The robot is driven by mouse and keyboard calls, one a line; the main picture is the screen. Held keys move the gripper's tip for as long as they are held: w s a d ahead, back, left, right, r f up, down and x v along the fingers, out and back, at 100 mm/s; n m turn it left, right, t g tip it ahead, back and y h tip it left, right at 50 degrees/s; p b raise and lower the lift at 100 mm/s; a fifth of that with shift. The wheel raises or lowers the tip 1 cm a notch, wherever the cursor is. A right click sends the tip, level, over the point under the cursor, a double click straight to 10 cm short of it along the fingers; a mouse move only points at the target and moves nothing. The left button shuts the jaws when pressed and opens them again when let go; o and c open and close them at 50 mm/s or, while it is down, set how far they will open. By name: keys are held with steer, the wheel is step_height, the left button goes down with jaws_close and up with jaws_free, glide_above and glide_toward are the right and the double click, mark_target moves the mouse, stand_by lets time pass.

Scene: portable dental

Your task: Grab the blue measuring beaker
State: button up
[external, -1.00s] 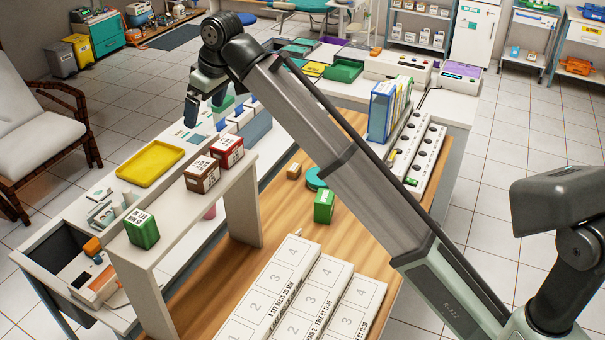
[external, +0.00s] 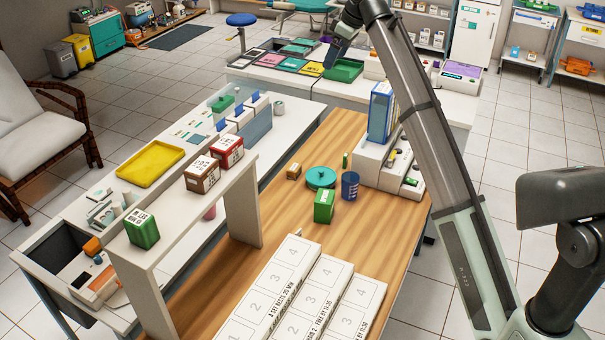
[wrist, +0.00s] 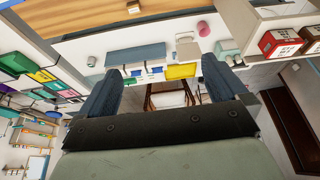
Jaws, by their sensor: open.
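A dark blue cylindrical cup with pale markings, which looks like the blue measuring beaker (external: 350,186), stands upright on the wooden table top (external: 300,218).
A white rack with vials (external: 385,168) and blue-and-white boxes (external: 381,112) stand right of the beaker. A white shelf (external: 240,183) carries red and brown boxes at left. Long white numbered trays (external: 272,290) fill the front. Bare wood lies around the beaker's front.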

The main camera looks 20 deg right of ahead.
steer(key=d, duration=1.2)
glide_toward(354, 173)
steer(key=s+a+r, duration=0.1)
steer(key=s, duration=0.2)
steer(key=x, duration=0.9)
steer(key=shift+w+a+r, duration=0.15)
steer(key=shift+w+a, duration=0.05)
steer(key=shift+w, duration=0.15)
steer(key=shift+x, duration=2.6)
steer(key=shift+s+a, duration=0.1)
steer(key=shift+a, duration=0.05)
steer(key=c, duration=1.1)
